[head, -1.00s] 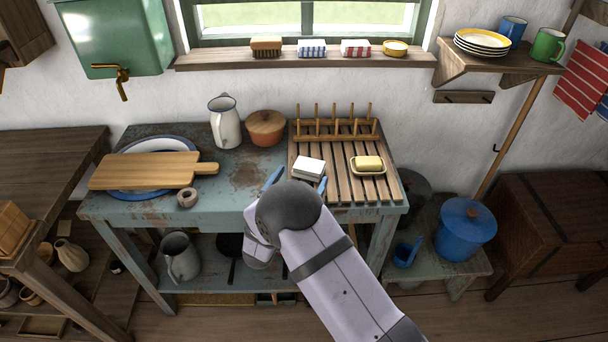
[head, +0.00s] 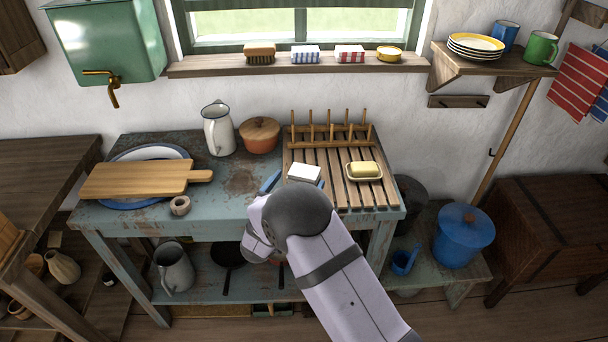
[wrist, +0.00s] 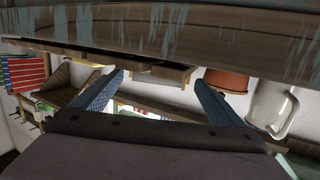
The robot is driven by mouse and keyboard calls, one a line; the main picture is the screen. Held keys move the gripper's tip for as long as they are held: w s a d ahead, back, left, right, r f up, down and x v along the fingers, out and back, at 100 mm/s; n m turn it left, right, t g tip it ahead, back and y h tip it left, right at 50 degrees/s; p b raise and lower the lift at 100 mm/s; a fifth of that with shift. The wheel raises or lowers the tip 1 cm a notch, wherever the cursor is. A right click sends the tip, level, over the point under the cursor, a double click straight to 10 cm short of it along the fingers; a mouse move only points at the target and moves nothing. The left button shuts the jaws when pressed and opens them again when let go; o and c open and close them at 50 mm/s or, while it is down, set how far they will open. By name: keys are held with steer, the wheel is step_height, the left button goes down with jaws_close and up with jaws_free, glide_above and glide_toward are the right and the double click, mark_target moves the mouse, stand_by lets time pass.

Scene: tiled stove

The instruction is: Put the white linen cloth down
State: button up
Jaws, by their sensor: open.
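A small white folded block, which looks like the linen cloth (head: 304,173), lies at the front left of the slatted wooden rack (head: 327,190) on the worn blue table (head: 240,205). My gripper (head: 295,184) is at the table's front edge, its blue fingers spread. In the head view the cloth shows just beyond and between the fingertips; my wrist hides part of this area. In the wrist view my gripper (wrist: 160,95) is open, with wide space between the fingers and nothing clearly held. I cannot make out the cloth for certain there.
A yellow block on a dish (head: 364,170) sits on the rack's right side. A terracotta pot (head: 259,138) and white jug (head: 218,130) stand behind. A cutting board (head: 135,180) on a plate and a small ring (head: 180,206) are left. Bare tabletop lies between board and rack.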

mark_target(304, 173)
steer(key=shift+p+x, duration=0.65)
steer(key=shift+x, duration=1.95)
steer(key=c, duration=1.2)
steer(key=shift+c, duration=0.2)
steer(key=shift+r, duration=0.15)
step_height(304, 173, up, 10)
steer(key=shift+f+b, duration=0.1)
steer(key=shift+b, duration=0.25)
